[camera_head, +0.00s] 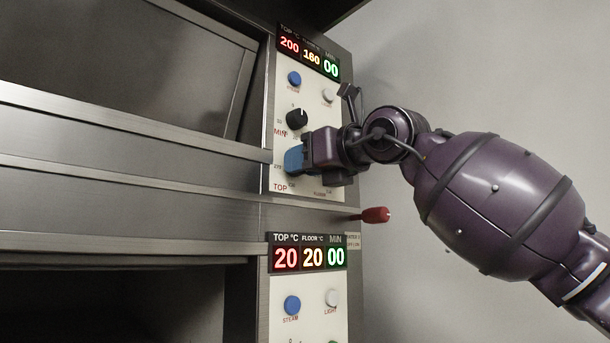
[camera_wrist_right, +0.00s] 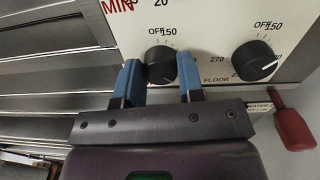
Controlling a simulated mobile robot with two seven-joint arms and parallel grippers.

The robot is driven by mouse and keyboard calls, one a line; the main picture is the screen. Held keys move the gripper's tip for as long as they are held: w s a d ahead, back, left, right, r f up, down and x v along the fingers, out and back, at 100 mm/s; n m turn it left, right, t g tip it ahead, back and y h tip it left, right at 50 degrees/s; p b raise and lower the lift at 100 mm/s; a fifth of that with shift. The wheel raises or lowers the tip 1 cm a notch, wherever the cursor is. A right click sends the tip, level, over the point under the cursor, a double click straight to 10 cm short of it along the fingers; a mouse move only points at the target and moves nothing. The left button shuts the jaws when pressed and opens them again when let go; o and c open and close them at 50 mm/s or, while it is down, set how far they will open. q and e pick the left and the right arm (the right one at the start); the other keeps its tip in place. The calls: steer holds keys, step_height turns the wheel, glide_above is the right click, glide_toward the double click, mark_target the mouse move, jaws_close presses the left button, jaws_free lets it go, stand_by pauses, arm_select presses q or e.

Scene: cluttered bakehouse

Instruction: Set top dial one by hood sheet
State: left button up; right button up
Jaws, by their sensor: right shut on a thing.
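The upper oven's control panel (camera_head: 305,110) has a display (camera_head: 308,58) reading 200 under TOP, what looks like 180 under FLOOR, and 00 under MIN. My right gripper (camera_head: 293,159) is at the panel's lower left, above the TOP label. In the right wrist view its blue fingers stand on both sides of the black top dial (camera_wrist_right: 161,65) and are shut on it. The dial's scale shows OFF and 150 above it; its pointer is hard to make out. In the head view the gripper hides this dial. No hood sheet is in view. My left gripper is not in view.
The black floor dial (camera_wrist_right: 254,61) is close to the right. Above are the black MIN dial (camera_head: 297,119), a blue button (camera_head: 294,78) and a white button (camera_head: 327,96). A red-knobbed lever (camera_head: 376,214) sticks out below. The lower display (camera_head: 307,258) reads 20, 20, 00.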

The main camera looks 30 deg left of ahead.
steer(key=shift+m+b, duration=0.5)
steer(key=shift+m, duration=0.4)
steer(key=o, duration=0.9)
steer(key=shift+d, duration=0.1)
